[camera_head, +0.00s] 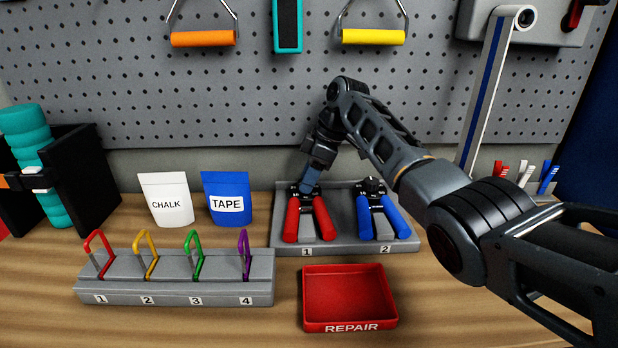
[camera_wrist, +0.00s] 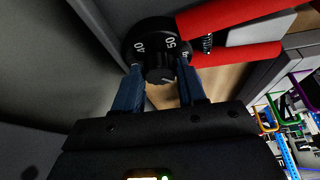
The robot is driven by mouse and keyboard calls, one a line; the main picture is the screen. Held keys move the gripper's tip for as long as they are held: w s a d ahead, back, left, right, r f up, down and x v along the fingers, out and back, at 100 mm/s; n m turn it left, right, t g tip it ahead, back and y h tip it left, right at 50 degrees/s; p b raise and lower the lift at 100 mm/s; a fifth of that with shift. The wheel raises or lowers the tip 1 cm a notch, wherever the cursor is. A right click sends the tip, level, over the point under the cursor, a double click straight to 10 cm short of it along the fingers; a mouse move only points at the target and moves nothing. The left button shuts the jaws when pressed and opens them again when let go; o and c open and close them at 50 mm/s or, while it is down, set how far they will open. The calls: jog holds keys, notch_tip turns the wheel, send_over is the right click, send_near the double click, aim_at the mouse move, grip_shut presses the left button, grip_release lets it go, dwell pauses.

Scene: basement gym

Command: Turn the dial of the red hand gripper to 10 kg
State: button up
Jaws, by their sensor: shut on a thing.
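The red hand gripper (camera_head: 300,222) lies in slot 1 of the grey tray, handles toward me; its red handles (camera_wrist: 232,15) run to the upper right in the wrist view. Its black dial (camera_wrist: 143,34) shows the numbers 40 and 50, with another mark at the right partly hidden by a finger. My gripper (camera_head: 310,180) comes down from above at the head of the red hand gripper. In the wrist view, my blue fingers (camera_wrist: 160,80) are shut on the dial's central knob, one on each side. I cannot read the dial's setting for sure.
A blue hand gripper (camera_head: 382,218) lies in slot 2 of the tray (camera_head: 345,247). A red REPAIR bin (camera_head: 348,296) stands in front. A numbered rack (camera_head: 175,285) with coloured clips is at the left, with CHALK (camera_head: 166,198) and TAPE (camera_head: 227,197) bags behind. A pegboard wall (camera_head: 270,95) rises behind.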

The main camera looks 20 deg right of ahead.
jog(key=o, duration=1.1)
jog(key=shift+b+v, duration=0.45)
jog(key=shift+v, duration=3.5)
